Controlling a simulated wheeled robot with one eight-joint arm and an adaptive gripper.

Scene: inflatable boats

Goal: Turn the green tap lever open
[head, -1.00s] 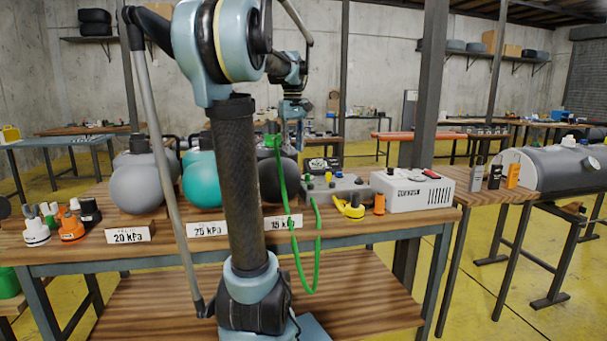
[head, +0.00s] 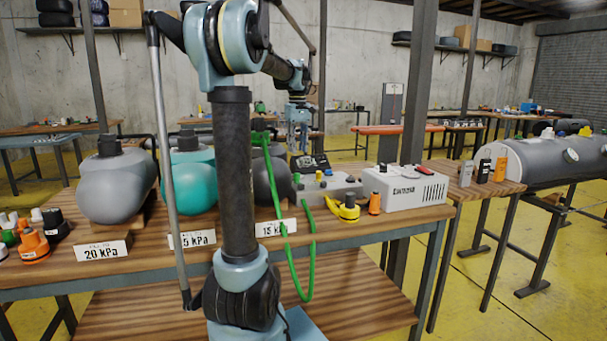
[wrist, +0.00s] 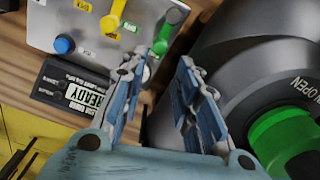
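The green tap lever (wrist: 162,42) shows in the wrist view on a grey metal box (wrist: 70,18), beside a yellow lever (wrist: 112,18) and a blue knob (wrist: 63,45). In the head view the grey box (head: 340,188) stands on the bench, its levers too small to read clearly. My gripper (wrist: 163,62) is open and empty, its fingers apart. In the wrist view its left fingertip appears close to the free end of the green lever; I cannot tell whether they touch. In the head view my gripper (head: 298,137) is above and behind the bench items.
A dark rounded vessel (wrist: 230,75) with a green cap (wrist: 283,135) lies close to the right finger. A READY display (wrist: 85,93) is beside the box. A green hose (head: 309,265) hangs over the bench front. A white unit (head: 408,190) stands right of the box.

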